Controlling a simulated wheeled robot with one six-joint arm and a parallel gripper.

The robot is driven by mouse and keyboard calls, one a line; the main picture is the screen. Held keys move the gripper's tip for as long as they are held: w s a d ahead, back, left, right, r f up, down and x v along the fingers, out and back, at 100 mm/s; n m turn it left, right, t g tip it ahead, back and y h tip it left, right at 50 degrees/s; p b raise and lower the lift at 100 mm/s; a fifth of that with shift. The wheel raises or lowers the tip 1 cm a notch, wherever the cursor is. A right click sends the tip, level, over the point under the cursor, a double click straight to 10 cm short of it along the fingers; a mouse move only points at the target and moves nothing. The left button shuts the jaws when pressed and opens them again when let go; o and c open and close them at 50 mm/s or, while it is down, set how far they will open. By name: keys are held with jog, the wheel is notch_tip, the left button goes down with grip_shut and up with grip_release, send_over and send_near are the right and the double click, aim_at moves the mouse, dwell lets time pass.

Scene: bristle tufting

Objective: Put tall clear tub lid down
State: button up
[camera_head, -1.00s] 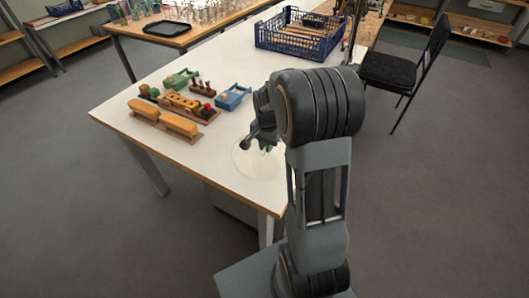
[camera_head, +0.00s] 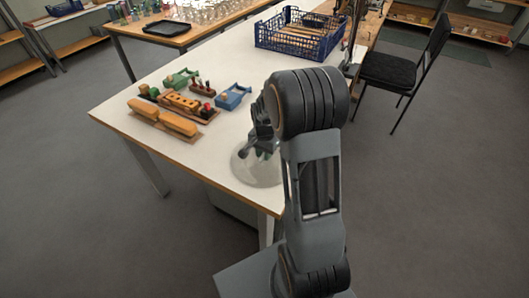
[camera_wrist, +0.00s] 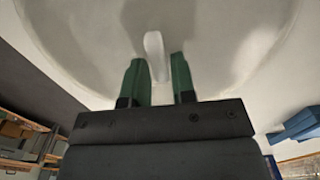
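The tall clear tub lid (camera_head: 245,170) is a round see-through disc at the near right end of the white table, partly hidden behind my arm. In the wrist view the pale lid (camera_wrist: 80,45) fills the upper part. My gripper (camera_head: 262,150) is over the lid's middle. I cannot tell whether the lid's rim touches the table. No tub can be made out.
The white table (camera_head: 190,75) has free room left of and behind the lid. Wooden blocks with yellow pieces (camera_head: 165,122), a blue holder (camera_head: 233,96) and a green holder (camera_head: 182,78) stand further left. A blue crate (camera_head: 300,40) stands at the back. A black chair (camera_head: 405,70) is right.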

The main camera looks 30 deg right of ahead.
jog(key=shift+o, duration=1.3)
notch_tip(320, 180, up, 12)
jog(key=f, duration=0.1)
jog(key=s+a+r+n+t, duration=0.3)
jog(key=s+a+n, duration=0.7)
jog(key=s, duration=0.5)
jog(key=shift+s+a+r+n+p, duration=0.2)
jog(key=shift+r+n+p, duration=0.25)
jog(key=shift+r+n, duration=0.15)
notch_tip(320, 180, up, 6)
jog(key=p, duration=0.5)
jog(key=shift+t, duration=0.3)
